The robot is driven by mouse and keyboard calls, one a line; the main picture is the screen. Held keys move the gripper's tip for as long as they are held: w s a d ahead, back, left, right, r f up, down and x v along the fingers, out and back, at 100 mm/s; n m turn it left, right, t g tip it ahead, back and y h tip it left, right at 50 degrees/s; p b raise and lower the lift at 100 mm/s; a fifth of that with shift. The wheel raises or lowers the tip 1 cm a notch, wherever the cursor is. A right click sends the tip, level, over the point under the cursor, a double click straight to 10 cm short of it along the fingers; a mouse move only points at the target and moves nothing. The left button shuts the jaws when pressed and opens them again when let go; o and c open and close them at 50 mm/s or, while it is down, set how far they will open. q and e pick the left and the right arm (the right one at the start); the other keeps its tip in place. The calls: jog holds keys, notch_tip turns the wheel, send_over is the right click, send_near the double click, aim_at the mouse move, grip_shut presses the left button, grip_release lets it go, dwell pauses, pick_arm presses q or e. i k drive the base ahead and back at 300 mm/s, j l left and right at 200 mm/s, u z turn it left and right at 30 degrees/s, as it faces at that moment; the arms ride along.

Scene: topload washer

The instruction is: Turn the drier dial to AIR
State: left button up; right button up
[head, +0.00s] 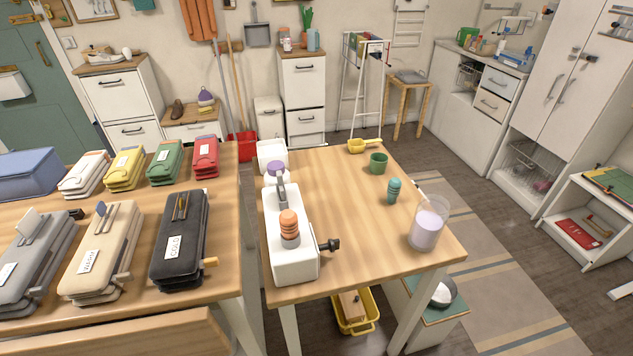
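I see no drier and no dial marked AIR that I can make out in the head view. A white machine (291,262) stands on the left side of the right wooden table. It has an orange ribbed piece (289,224) on top, a grey lever-like part (281,190) behind that, and a black knob or handle (329,245) on its right side. I cannot read any marking on it. On the left table, a beige case (103,250) is labelled WARM and a black case (180,240) is labelled COLD. Neither of my grippers shows.
The right table (330,190) also holds a green cup (378,163), a teal ribbed object (394,190), a yellow scoop (361,146) and a clear beaker (428,224). A narrow gap separates the two tables. A yellow basket (357,323) sits below. Striped rug (480,250) lies right.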

aim_at(332, 244)
jog(key=l+u, duration=0.7)
jog(key=l, duration=0.15)
jog(key=l+u, duration=0.35)
jog(key=l, duration=0.35)
jog(key=k, duration=0.45)
